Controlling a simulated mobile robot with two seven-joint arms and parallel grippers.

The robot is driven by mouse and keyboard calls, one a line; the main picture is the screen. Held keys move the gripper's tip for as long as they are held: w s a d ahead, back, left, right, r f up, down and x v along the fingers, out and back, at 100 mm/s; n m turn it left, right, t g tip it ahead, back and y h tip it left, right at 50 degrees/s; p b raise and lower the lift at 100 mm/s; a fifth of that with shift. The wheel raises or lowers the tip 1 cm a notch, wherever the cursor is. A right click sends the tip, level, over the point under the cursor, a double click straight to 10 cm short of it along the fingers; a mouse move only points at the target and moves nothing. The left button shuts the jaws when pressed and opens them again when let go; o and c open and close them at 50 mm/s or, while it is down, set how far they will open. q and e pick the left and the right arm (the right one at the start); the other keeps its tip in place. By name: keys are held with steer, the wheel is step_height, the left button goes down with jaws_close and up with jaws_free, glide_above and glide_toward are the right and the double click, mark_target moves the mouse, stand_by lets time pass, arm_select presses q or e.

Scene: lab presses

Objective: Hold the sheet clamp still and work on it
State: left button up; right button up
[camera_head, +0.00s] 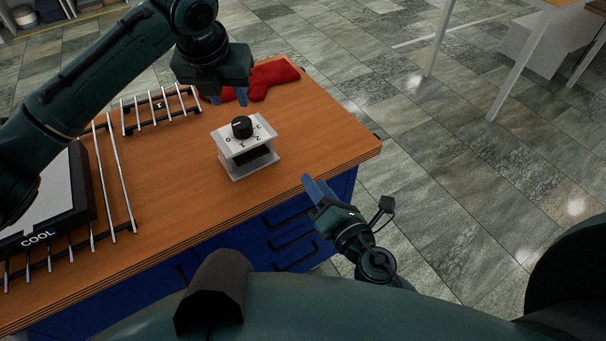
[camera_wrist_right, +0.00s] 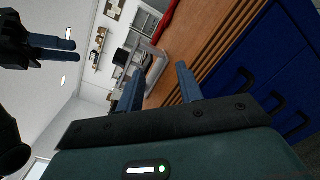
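The sheet clamp (camera_head: 250,170) is a small white press with two plates and a dark gap, standing upright near the front right of the wooden table. A black knob (camera_head: 242,127) sits on its top plate among printed digits, its white line towards the left. My left gripper (camera_head: 229,101) is open just behind and above the clamp, apart from it. My right gripper (camera_head: 315,190) is off the table's front edge, right of and below the clamp. In the right wrist view its fingers (camera_wrist_right: 159,82) are apart and empty, with the clamp (camera_wrist_right: 152,66) beyond them.
A red cloth-like item (camera_head: 258,82) lies behind the clamp. Wire racks (camera_head: 160,108) and a dark-framed plate marked COOL (camera_head: 84,185) are to the left. Blue drawers with black handles (camera_head: 290,222) are under the table. Bare tabletop surrounds the clamp.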

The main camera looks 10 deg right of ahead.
mark_target(272, 151)
steer(key=w+a+n, duration=0.2)
steer(key=w+n, duration=0.1)
steer(key=w, duration=0.2)
steer(key=w+a+n+y, duration=0.1)
steer(key=w+a+n, duration=0.1)
steer(key=w+n, duration=0.2)
steer(key=w+a+n+y, duration=0.1)
steer(key=w+a+n, duration=0.2)
steer(key=w, duration=0.3)
steer(key=shift+w+r+n, duration=0.15)
steer(key=shift+r+n, duration=0.25)
steer(key=shift+c, duration=0.4)
jaws_close()
